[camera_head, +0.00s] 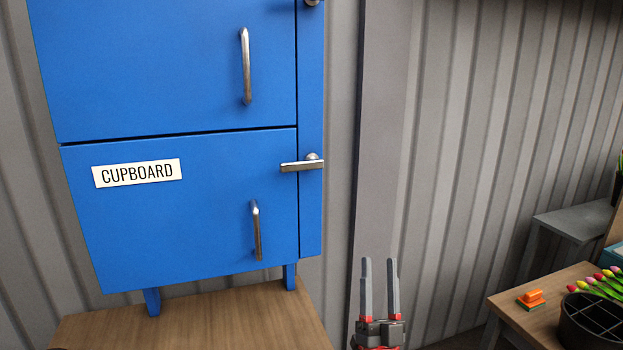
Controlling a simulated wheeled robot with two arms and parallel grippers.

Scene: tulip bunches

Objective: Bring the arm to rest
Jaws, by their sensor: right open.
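My right gripper (379,290) is at the bottom of the head view, right of the middle. Its two grey fingers point up and stand apart with nothing between them. It is to the right of the wooden table under the cupboard, in front of the grey wall. My left gripper is not in view.
A blue cupboard (200,230) with shut doors, metal handles and a latch stands on a wooden table (210,325). At the right, another wooden table (512,302) bears an orange object (531,297), tulips (604,285) and a black container (590,325). A grey table (575,220) stands behind.

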